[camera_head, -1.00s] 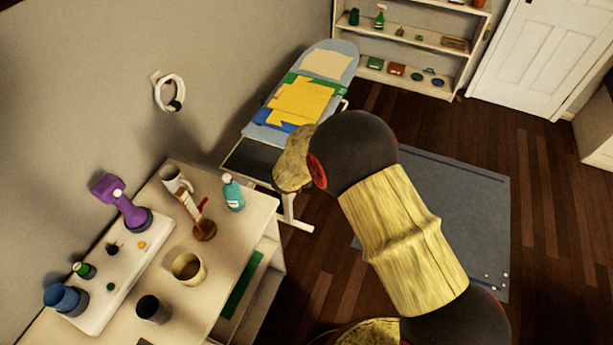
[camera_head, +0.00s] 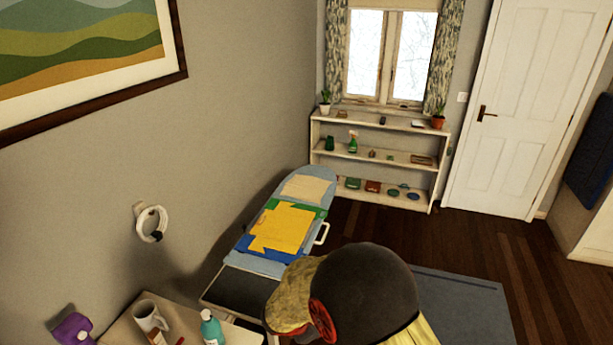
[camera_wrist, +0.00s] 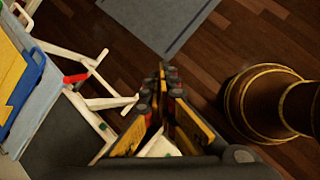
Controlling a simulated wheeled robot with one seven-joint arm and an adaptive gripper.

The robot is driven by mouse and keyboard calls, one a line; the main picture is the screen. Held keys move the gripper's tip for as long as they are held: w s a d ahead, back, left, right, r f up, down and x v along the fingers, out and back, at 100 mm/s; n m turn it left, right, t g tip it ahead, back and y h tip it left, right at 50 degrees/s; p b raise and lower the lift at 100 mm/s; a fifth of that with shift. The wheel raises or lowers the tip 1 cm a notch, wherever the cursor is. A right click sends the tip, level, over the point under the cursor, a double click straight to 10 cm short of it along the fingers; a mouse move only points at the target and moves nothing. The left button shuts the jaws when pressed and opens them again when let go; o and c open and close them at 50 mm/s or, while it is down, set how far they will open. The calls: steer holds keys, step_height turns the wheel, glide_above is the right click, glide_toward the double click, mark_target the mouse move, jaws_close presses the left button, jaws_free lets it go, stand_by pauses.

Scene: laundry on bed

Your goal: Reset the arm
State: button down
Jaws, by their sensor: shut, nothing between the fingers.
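My gripper (camera_wrist: 166,76) shows in the wrist view with its yellow and dark fingers together and nothing between them. It points out over the dark wood floor (camera_wrist: 215,65), beside the white legs of the ironing board. My arm (camera_head: 362,295) shows at the bottom middle of the head view, bent in front of the near end of the ironing board; the gripper itself is hidden there.
The ironing board (camera_head: 318,183) carries folded yellow cloth (camera_head: 285,228) with green and blue cloth. A table (camera_head: 185,318) with a mug (camera_head: 149,316) and a teal bottle (camera_head: 211,328) stands lower left. A grey rug (camera_head: 465,300) lies right. A shelf (camera_head: 380,127) stands behind.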

steer(key=s+d+r+m+y+b, duration=0.1)
steer(key=s+d+r+m+b, duration=0.1)
steer(key=s+d+r+m, duration=0.3)
steer(key=s+d+r+m+y+b, duration=0.2)
steer(key=s+d+r+m, duration=0.3)
steer(key=s+r+m, duration=0.5)
steer(key=s+d+r+m+t+y+b, duration=0.1)
steer(key=s+d+r+m+b, duration=0.1)
steer(key=s+d+r+m, duration=0.3)
steer(key=shift+s+r+m+y+b, duration=0.4)
steer(key=shift+s+r+m, duration=0.8)
steer(key=shift+s+r, duration=1.5)
